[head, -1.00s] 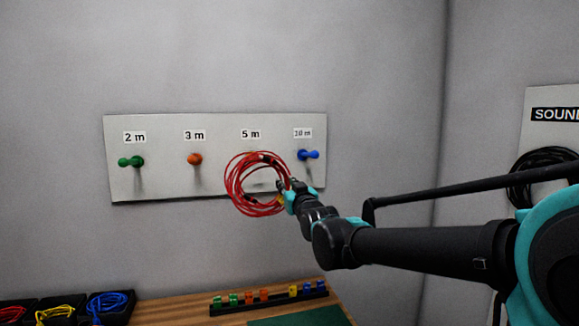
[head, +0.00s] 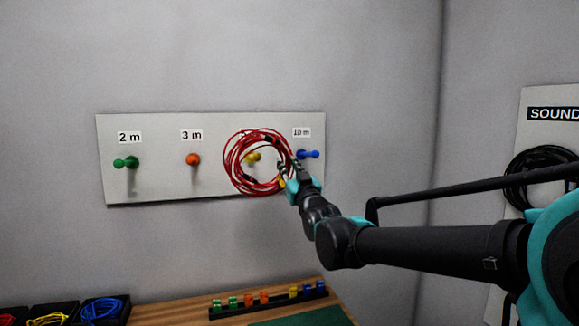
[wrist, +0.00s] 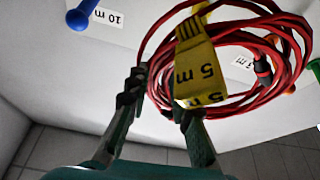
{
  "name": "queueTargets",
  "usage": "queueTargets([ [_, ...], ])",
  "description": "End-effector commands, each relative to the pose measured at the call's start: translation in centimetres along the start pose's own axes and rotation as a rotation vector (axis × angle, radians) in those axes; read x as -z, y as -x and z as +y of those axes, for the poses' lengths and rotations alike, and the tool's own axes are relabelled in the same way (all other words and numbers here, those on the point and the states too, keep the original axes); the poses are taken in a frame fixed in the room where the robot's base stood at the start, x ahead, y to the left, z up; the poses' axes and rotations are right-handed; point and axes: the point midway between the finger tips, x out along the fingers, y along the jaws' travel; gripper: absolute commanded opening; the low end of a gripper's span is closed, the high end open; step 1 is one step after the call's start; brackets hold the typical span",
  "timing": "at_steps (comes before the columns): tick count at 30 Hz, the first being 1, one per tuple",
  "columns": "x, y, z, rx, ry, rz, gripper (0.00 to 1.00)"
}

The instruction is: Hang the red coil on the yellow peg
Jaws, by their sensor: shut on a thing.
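The red coil (head: 231,178) hangs upright from my gripper (head: 289,174), in front of the white peg board. The yellow peg (head: 253,156) shows through the coil's open middle in the head view. Whether the ring is around the peg or still in front of it, I cannot tell. My gripper holds the coil at its right side; in the wrist view the fingers (wrist: 160,108) are beside a yellow 5 m tag (wrist: 198,72) on the coil (wrist: 290,75). The tag and coil hide much of the peg there.
The board (head: 150,185) also has a green peg (head: 130,162), an orange peg (head: 193,159) and, close right of the coil, a blue peg (head: 309,154). Below, a wooden table (head: 185,312) bears a connector rack (head: 270,300) and black trays (head: 125,310) with cables.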

Motion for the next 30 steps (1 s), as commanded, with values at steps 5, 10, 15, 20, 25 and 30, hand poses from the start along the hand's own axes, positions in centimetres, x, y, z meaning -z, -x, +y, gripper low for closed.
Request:
queueTargets([
  [5, -0.6, -1.1, 0.0, 0.0, 0.0, 0.0, 0.0],
  [10, -1.1, -2.0, 0.0, 0.0, 0.0, 0.0, 0.0],
  [15, -1.7, -2.9, 0.0, 0.0, 0.0, 0.0, 0.0],
  [20, -2.2, -3.8, 0.0, 0.0, -0.001, 0.0, 0.0],
  [25, -2.7, -4.7, 0.0, 0.0, -0.001, 0.0, 0.0],
  [30, -3.3, -5.6, 0.0, 0.0, -0.001, 0.0, 0.0],
])
